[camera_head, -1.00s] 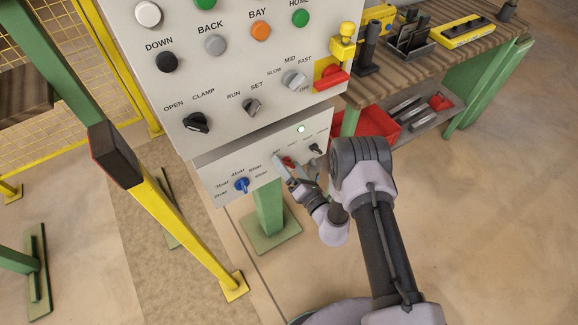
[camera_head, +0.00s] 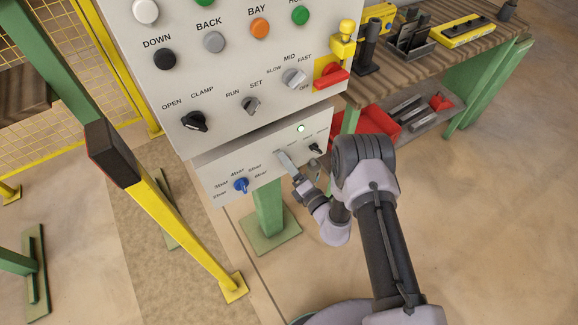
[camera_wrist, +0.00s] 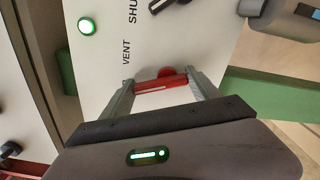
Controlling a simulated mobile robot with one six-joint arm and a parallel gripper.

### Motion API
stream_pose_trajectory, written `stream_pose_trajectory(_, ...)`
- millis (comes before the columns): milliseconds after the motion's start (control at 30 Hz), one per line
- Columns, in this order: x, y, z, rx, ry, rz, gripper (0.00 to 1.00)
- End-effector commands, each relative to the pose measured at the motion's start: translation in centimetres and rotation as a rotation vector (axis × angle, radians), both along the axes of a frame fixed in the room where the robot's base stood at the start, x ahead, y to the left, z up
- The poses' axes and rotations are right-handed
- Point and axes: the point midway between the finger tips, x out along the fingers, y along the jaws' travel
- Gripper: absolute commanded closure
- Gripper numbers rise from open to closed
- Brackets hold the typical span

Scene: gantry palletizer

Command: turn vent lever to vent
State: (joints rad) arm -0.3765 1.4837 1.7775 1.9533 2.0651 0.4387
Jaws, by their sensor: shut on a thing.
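The vent lever (camera_wrist: 162,84) is red and shows in the wrist view, spanning between the two fingers of my gripper (camera_wrist: 164,90). A round red hub sits behind it against the pale panel. My gripper is shut on the lever. The word VENT is printed on the panel just above the lever in the wrist view, with a partly cut-off word starting SHU farther up. In the head view my gripper (camera_head: 283,160) is at the lower panel (camera_head: 215,168) and hides the lever.
The lower panel also carries a blue knob (camera_head: 241,185), a black switch (camera_head: 315,148) and a lit green lamp (camera_head: 301,128). The larger button panel (camera_head: 225,75) overhangs it. A workbench (camera_head: 440,60) is at right.

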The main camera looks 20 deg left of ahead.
Motion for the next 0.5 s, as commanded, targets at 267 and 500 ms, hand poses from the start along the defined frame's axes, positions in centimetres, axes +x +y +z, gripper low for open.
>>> stream_pose_trajectory(267, 0.24, -0.20, -0.04, 0.170, 0.198, -0.001, 0.70)
stream_pose_trajectory(500, 0.43, -0.36, -0.03, 0.318, 0.371, -0.001, 0.70)
